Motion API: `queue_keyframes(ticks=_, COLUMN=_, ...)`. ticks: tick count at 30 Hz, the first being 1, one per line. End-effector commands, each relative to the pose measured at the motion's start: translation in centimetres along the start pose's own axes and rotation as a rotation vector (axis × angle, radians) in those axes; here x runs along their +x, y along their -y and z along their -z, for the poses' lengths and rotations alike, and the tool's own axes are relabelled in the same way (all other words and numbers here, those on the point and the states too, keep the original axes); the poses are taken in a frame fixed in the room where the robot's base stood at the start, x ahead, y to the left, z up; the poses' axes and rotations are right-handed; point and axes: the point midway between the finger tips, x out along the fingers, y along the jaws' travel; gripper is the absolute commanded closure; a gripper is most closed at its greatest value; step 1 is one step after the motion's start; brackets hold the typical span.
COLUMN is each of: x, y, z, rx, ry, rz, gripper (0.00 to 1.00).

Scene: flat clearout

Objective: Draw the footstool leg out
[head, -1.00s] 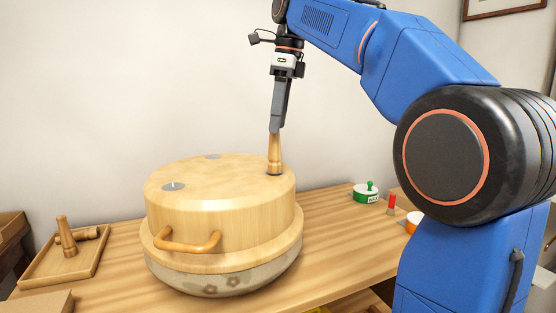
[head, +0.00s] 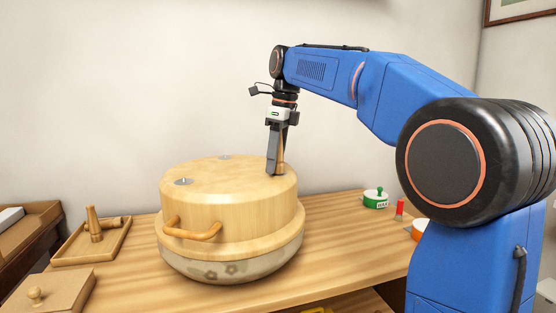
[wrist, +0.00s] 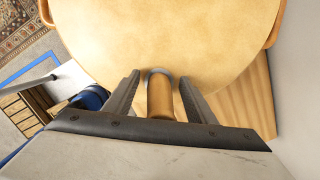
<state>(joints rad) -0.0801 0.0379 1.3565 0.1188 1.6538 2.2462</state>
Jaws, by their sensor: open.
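The footstool (head: 228,207) stands upside down on the table, its round wooden underside facing up and its patterned cushion below. One wooden leg (head: 282,154) stands upright in it near the right edge. My gripper (head: 274,170) is lowered around this leg, fingertips close to the underside. In the wrist view the leg (wrist: 160,97) stands between the two open fingers (wrist: 160,100), with a gap on both sides. Two metal plates (head: 183,182) on the underside hold no leg.
A wooden tray (head: 70,257) at left holds loose legs (head: 95,225). A lidded wooden box (head: 50,292) is at front left. A green wax tin (head: 375,199), a red-topped item (head: 400,207) and an orange item (head: 418,230) are at right.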

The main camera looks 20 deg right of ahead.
Motion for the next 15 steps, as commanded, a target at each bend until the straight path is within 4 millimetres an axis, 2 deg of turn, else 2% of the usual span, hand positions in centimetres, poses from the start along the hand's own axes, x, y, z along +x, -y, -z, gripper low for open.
queue_keyframes(ticks=3, x=-0.01, y=0.0, z=0.01, rx=0.0, ry=0.0, rz=0.0, gripper=0.49)
queue_keyframes(ticks=4, x=-0.01, y=0.0, z=0.01, rx=0.0, ry=0.0, rz=0.0, gripper=0.54)
queue_keyframes(ticks=9, x=-0.02, y=0.0, z=0.02, rx=0.0, ry=0.0, rz=0.0, gripper=0.95)
queue_keyframes(ticks=10, x=-0.02, y=0.0, z=0.02, rx=0.0, ry=0.0, rz=0.0, gripper=0.95)
queue_keyframes(ticks=11, x=-0.04, y=-0.01, z=0.02, rx=0.0, ry=0.0, rz=0.0, gripper=0.74)
queue_keyframes(ticks=14, x=-0.04, y=0.0, z=0.03, rx=0.0, ry=0.0, rz=0.0, gripper=0.98)
queue_keyframes(ticks=15, x=-0.04, y=0.0, z=0.03, rx=0.0, ry=0.0, rz=0.0, gripper=1.0)
